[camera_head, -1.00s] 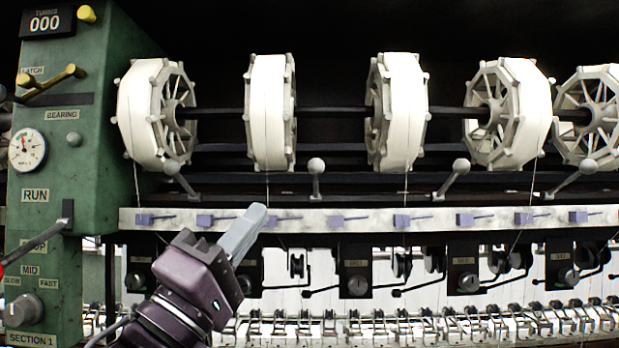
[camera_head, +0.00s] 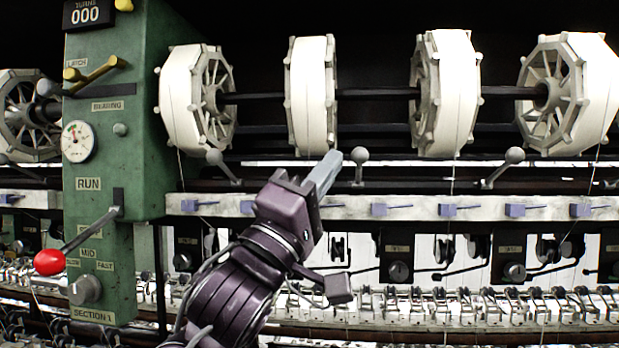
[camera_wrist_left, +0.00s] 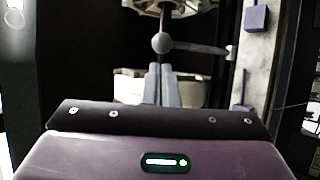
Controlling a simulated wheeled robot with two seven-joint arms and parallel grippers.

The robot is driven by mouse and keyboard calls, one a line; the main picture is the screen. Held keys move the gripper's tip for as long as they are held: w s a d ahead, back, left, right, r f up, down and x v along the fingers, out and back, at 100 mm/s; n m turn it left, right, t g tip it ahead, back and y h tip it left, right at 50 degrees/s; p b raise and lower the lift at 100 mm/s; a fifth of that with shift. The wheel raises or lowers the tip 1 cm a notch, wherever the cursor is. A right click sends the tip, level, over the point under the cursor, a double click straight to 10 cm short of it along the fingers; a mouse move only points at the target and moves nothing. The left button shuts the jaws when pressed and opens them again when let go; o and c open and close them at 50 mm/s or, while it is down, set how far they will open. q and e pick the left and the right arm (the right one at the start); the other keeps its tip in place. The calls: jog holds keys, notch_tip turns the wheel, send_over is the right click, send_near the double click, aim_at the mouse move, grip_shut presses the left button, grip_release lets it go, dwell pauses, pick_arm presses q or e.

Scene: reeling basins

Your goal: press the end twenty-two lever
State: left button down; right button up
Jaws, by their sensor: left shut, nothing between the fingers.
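Grey ball-topped levers stand in a row below the reels: one at left (camera_head: 215,157), a middle one (camera_head: 359,155) and one at right (camera_head: 515,156). No end number is readable on them. My left gripper (camera_head: 330,165) is shut and empty, its fingertips up just left of the middle lever's ball. In the left wrist view, a lever ball (camera_wrist_left: 161,43) is straight beyond the closed fingertips (camera_wrist_left: 162,75). I cannot tell whether they touch. My right gripper is not in view.
White reels (camera_head: 312,95) hang above the levers on a dark shaft. A pale rail (camera_head: 400,207) with small blue-violet parts runs below. A green control post (camera_head: 110,200) with a red-knobbed handle (camera_head: 50,262) stands at left.

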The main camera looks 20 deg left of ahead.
pick_arm(q)
jog(key=x, duration=0.2)
jog(key=shift+w+d+r+p, duration=0.1)
jog(key=shift+w+r+p, duration=0.1)
jog(key=shift+p, duration=0.15)
jog(key=shift+s+f+m+h+b, duration=0.1)
jog(key=shift+f+m+h+b, duration=0.3)
jog(key=shift+m+h+b, duration=0.3)
